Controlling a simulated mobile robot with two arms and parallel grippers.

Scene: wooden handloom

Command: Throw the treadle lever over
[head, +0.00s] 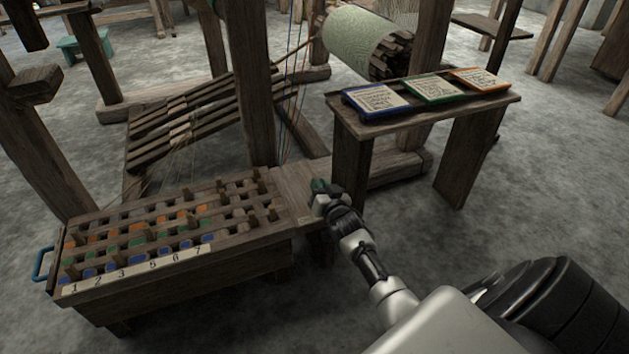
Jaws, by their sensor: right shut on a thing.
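My right gripper (326,198) is at the right end of the wooden pegboard box, over a small wooden ledge (296,187). It is shut on a small dark green knob, which looks like the grip of the treadle lever (318,185). The rest of the lever is hidden by the gripper and the wood, so its tilt cannot be told. Slatted wooden treadles (190,118) lie slanted behind the box. My left gripper is not in view.
The pegboard box (180,262) has numbered slots, coloured squares, several upright pegs and a blue handle (42,264). A bench (440,108) at right holds blue, green and orange cards. A loom post (250,80) stands behind the ledge. Floor at right is clear.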

